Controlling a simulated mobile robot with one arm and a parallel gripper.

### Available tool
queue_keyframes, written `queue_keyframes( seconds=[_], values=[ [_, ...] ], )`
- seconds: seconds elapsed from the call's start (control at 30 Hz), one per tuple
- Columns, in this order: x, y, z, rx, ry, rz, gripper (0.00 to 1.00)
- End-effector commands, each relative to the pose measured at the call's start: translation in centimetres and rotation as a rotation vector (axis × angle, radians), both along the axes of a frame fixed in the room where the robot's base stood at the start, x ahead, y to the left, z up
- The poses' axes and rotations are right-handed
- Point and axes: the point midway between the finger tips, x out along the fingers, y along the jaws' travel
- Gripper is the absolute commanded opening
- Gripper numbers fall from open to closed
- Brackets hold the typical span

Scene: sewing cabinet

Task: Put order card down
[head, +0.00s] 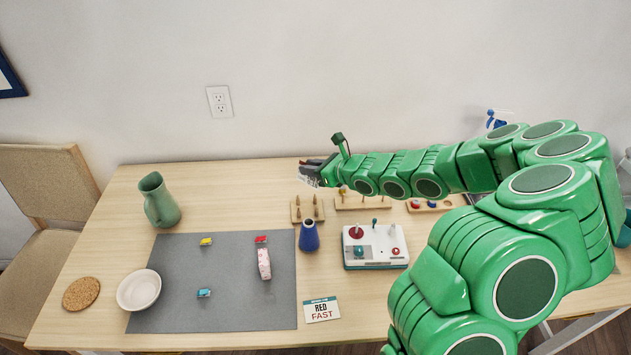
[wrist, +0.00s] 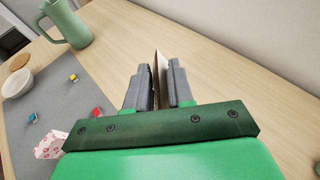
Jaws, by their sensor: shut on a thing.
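My gripper (head: 308,168) is raised over the back part of the table, near the wall. It is shut on a thin order card (wrist: 157,64), which shows edge-on between the two fingers (wrist: 158,85) in the wrist view. The card's printed face cannot be read in either view. Another card (head: 322,310), reading "RED FAST", rests at the table's front, just right of the grey mat.
The grey mat (head: 176,300) holds small red, yellow and blue pieces and a pale patterned strip (head: 264,263). A green jug (head: 159,201), white bowl (head: 139,290), blue vase (head: 309,238) and white control box (head: 375,247) stand around.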

Motion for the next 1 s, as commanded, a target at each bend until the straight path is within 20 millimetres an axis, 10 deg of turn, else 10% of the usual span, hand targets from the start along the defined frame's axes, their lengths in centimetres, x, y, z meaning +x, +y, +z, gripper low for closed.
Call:
queue_keyframes(
  seconds=[0.47, 1.0],
  values=[
    [-0.7, -3.9, 0.4, 0.002, 0.006, -0.088, 0.00],
    [4.8, -3.3, -2.4, -0.004, 0.009, -0.086, 0.00]
  ],
)
